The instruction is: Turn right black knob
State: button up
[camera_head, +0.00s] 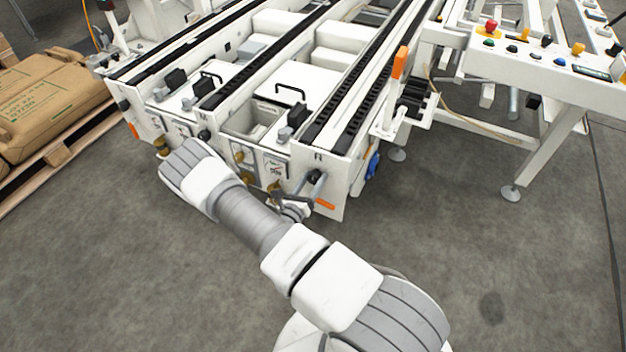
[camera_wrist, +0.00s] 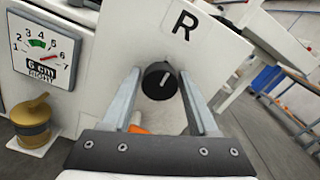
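The right black knob (camera_wrist: 159,80) sits on a white panel below a letter R in the wrist view. A white line on its face points up and slightly right. My gripper (camera_wrist: 161,92) is open, with one finger to the left of the knob and one to the right. Gaps show between the fingers and the knob, so no grip is visible. In the head view the knob (camera_head: 313,176) is on the right front panel of the white machine, with my gripper (camera_head: 306,193) just in front of it, partly hidden by my arm.
A dial gauge (camera_wrist: 43,50) labelled "6 cm RIGHT" and a brass-coloured fitting (camera_wrist: 32,118) are left of the knob. An orange part (camera_wrist: 140,130) lies below it. In the head view, a button console (camera_head: 545,55) stands at right and sacks (camera_head: 45,105) at left. Floor in front is clear.

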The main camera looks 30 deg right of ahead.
grip_shut()
jog(key=m+p, duration=0.2)
jog(key=m, duration=0.3)
jog(key=m+p, duration=0.2)
jog(key=m, duration=0.3)
jog(key=shift+r, duration=0.1)
jog(key=m+p, duration=0.2)
jog(key=m, duration=0.3)
jog(key=shift+p, duration=0.4)
jog(key=m+p, duration=0.2)
jog(key=m, duration=0.2)
jog(key=shift+s+m, duration=0.1)
jog(key=shift+m, duration=0.2)
jog(key=shift+f, duration=0.2)
